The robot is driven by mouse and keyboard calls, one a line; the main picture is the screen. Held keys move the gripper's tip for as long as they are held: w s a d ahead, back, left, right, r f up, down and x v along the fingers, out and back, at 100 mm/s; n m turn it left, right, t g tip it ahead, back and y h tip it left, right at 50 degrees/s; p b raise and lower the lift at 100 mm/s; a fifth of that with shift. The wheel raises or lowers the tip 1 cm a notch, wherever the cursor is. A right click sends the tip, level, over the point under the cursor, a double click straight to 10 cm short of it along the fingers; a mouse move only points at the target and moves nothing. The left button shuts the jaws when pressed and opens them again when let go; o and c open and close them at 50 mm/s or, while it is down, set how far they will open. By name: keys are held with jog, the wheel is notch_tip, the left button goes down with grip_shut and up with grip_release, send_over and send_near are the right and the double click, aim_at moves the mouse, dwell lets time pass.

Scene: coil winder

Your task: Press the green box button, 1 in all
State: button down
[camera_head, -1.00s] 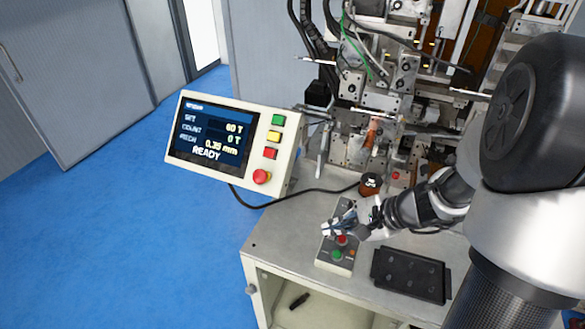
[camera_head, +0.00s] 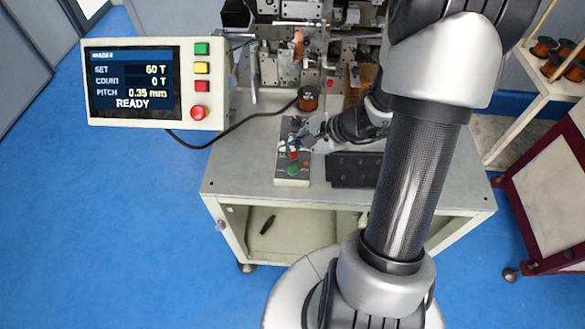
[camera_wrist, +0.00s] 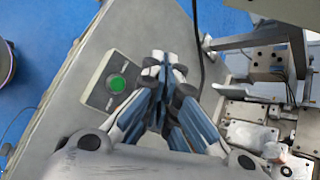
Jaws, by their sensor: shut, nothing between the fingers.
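The grey button box (camera_head: 291,182) lies on the machine table. Its green button (camera_head: 292,170) is nearest the front, with a red button (camera_head: 294,155) behind it and a small orange one beside them. My gripper (camera_head: 285,145) is shut and empty over the rear part of the box, behind the green button. In the wrist view the green button (camera_wrist: 117,83) shows uncovered, left of my closed fingertips (camera_wrist: 166,68). The fingers hide part of the box there. I cannot tell the height of the fingertips above the box.
A control panel (camera_head: 215,85) with its own buttons stands at left; its screen reads READY. A copper spool (camera_head: 308,99) and a black cable lie behind the box. A black tray (camera_head: 353,170) sits right of it. The winder stands at the back.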

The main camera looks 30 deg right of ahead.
jog(key=b, duration=0.4)
send_over(292, 171)
notch_tip(292, 171, down, 6)
jog(key=shift+f, duration=0.2)
jog(key=shift+f+b, duration=0.55)
jog(key=shift+b, duration=0.25)
jog(key=shift+f, duration=0.15)
jog(key=shift+f+b, duration=0.3)
jog(key=shift+b, duration=0.35)
